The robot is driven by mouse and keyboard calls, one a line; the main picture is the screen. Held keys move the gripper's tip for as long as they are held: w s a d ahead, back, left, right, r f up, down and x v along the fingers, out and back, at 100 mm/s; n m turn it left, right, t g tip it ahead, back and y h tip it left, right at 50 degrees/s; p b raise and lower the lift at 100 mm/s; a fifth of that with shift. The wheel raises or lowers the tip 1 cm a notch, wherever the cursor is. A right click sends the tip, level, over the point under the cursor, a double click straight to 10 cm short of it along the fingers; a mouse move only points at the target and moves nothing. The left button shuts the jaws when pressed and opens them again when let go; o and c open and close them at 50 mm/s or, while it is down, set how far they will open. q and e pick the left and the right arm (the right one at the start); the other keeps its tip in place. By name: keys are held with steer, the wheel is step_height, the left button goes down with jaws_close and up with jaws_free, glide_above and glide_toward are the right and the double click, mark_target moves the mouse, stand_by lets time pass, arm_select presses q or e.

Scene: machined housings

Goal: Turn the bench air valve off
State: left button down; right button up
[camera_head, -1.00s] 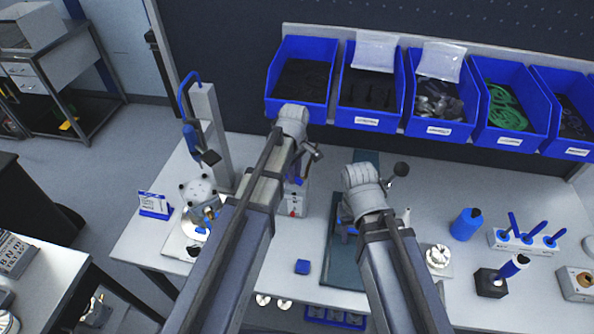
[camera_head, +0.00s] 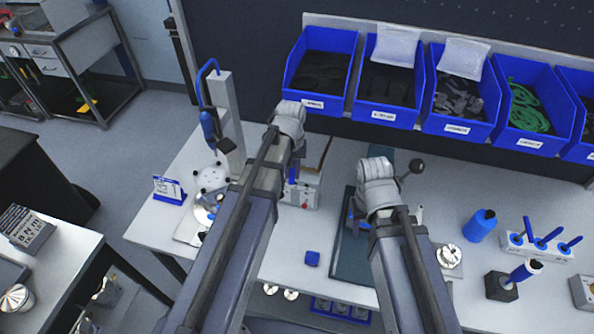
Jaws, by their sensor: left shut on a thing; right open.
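A small pale box (camera_head: 305,192) with a red spot and a blue upright handle (camera_head: 292,174) stands on the bench behind my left forearm. It looks like the bench air valve, but my arm covers much of it. My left gripper (camera_head: 297,156) points down at the blue handle and is shut on it, as far as shows; its fingertips are mostly hidden. My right gripper (camera_head: 358,211) is open, mostly hidden behind its own wrist, over the dark green mat.
A grey column stand (camera_head: 227,118) with a blue handle rises left of my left arm. Blue bins (camera_head: 317,100) line the back. A blue bottle (camera_head: 480,225) and tool rack (camera_head: 530,250) stand right. A black ball knob (camera_head: 417,166) sticks out by my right wrist.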

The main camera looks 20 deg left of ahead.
arm_select(q)
steer(key=shift+a+m, duration=0.65)
steer(key=shift+m, duration=0.55)
steer(key=c, duration=0.7)
jaws_free()
steer(key=shift+c, duration=0.2)
steer(key=shift+r, duration=0.15)
step_height(320, 180, up, 8)
steer(key=p, duration=0.7)
steer(key=shift+f+p, duration=0.25)
steer(key=shift+p, duration=0.15)
